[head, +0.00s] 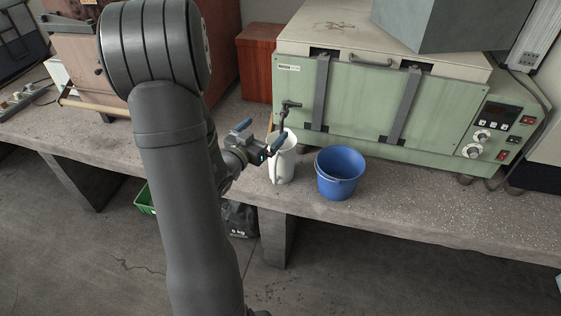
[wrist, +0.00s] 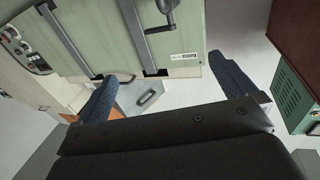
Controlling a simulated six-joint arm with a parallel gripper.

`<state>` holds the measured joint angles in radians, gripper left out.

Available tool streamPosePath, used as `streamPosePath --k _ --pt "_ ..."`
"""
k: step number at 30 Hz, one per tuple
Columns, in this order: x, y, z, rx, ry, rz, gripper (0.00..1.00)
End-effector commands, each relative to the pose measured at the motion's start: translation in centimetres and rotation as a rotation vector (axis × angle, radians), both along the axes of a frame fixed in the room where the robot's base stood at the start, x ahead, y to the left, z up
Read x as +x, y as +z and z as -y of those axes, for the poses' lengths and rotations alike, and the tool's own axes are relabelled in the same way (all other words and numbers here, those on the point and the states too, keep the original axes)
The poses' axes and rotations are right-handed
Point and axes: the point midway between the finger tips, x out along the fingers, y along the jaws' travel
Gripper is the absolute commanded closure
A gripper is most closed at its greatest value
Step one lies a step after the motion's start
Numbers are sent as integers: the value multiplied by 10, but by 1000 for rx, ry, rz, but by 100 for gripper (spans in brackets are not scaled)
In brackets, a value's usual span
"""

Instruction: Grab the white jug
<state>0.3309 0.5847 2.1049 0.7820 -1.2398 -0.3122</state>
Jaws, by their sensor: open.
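The white jug (head: 281,168) stands upright on the concrete bench, left of a blue bucket, in the head view. My gripper (head: 268,128) is open, at the upper left of the jug. One blue-padded finger overlaps the jug's rim in this view; I cannot tell whether it touches. Part of the jug's upper left side is hidden by the gripper. In the wrist view both fingers of my gripper (wrist: 164,72) are spread with nothing between them, and I cannot make out the jug there.
The blue bucket (head: 340,174) stands close to the jug's right. A green oven (head: 350,105) with a handle lies behind both, and a reddish-brown box (head: 257,65) at the back left. Bare bench (head: 440,213) extends to the right. A green crate (head: 146,201) is below the bench.

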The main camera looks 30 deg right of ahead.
Motion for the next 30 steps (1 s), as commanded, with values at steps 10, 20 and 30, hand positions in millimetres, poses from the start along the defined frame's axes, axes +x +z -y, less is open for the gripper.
streamPosePath --k 10,20,30 --pt "29 -14 20 328 52 220 0" --pt "66 -28 43 1023 -16 600 0" --pt "59 -20 56 1590 -384 865 0"
